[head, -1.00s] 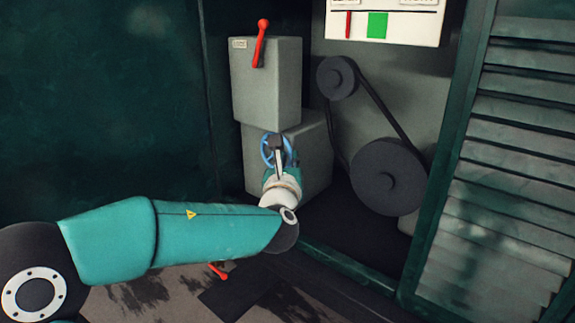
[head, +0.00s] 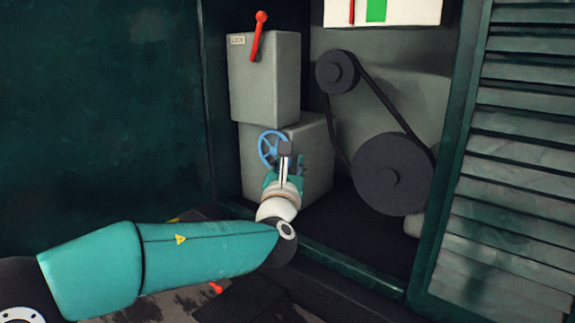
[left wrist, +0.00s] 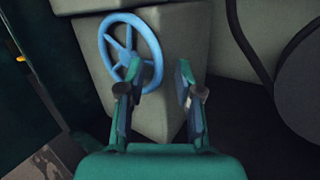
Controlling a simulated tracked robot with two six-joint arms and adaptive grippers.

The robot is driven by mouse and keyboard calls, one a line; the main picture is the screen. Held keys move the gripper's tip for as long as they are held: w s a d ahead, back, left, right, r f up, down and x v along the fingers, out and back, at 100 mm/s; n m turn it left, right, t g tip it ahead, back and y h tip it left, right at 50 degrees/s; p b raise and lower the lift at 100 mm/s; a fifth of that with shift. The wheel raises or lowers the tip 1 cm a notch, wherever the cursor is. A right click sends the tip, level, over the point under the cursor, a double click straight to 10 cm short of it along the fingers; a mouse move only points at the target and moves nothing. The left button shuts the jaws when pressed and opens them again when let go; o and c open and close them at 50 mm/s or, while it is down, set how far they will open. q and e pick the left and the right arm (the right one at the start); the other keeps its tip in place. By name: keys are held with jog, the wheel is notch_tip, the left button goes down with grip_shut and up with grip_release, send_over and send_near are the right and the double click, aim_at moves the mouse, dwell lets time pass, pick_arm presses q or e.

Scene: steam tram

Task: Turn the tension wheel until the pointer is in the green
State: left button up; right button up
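The blue spoked tension wheel (head: 270,147) is on the front of the lower grey box; it also shows in the left wrist view (left wrist: 131,54). My left gripper (head: 287,150) is just right of the wheel in the head view. In the left wrist view its fingers (left wrist: 158,92) are spread with nothing between them. The left finger overlaps the wheel's lower right rim; I cannot tell whether they touch. The white gauge (head: 412,12) is cut off by the top edge. Its red pointer (head: 351,12) stands left of the green zone (head: 376,10). My right gripper is out of view.
A grey box (head: 265,85) with a red lever (head: 258,35) stands above the wheel. Two dark pulleys (head: 391,174) with a belt are at the right. A louvred panel (head: 510,180) borders the opening. A small red handle (head: 216,288) shows below my left arm.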

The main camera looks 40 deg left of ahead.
pick_arm(q)
jog(key=shift+s+a, duration=0.1)
jog(key=v, duration=1.2)
jog(key=shift+f, duration=0.1)
dwell(2.0)
